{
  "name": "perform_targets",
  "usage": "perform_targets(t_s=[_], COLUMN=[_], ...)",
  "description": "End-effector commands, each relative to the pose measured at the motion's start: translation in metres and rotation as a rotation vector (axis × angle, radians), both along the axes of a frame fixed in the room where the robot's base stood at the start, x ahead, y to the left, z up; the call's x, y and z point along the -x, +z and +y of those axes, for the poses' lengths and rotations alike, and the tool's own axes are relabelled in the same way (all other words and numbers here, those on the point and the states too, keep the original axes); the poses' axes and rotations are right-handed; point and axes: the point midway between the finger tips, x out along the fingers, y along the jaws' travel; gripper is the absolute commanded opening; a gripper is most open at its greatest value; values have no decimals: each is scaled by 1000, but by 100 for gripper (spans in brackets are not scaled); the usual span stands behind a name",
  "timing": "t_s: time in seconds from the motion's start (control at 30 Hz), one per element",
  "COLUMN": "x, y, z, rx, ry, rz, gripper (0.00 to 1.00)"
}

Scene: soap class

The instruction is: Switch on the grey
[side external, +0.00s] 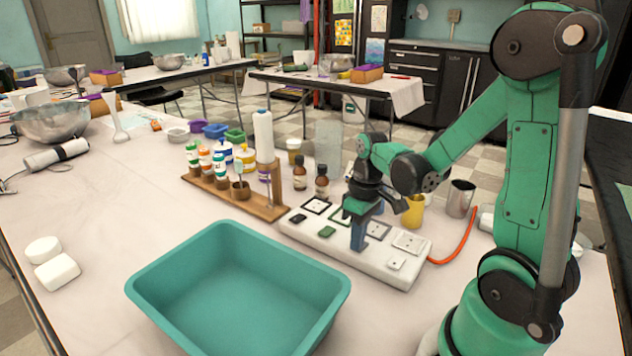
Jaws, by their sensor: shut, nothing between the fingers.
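A white switch panel (340,256) lies on the table with a row of framed sockets and a row of small rocker switches in front of them. The socket frames are black (317,206), green (339,216), grey (378,230) and white (407,241). A black switch (298,218), a green switch (327,231) and a white switch (397,264) are visible. My gripper (358,246) points down with its blue fingers shut and empty, between the green and white switches. The grey switch is hidden at the fingers, so I cannot tell its position or whether they touch it.
A teal tub (150,296) stands in front of the panel. A wooden rack (222,204) with several bottles is left of it. Brown bottles (321,184), a yellow cup (413,212) and a metal cup (459,198) stand behind. An orange cable (462,246) leaves the panel's right end.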

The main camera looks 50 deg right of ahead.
Motion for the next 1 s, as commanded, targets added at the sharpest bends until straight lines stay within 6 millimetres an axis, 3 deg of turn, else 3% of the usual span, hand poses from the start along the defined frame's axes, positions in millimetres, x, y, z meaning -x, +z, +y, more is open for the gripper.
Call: perform_targets(t_s=[0.63, 1.0], x=[0, 0], y=[-3, 1], z=[1, -13], rx=[34, 35], ry=[0, -2], rz=[1, 1], gripper=[0, 0])
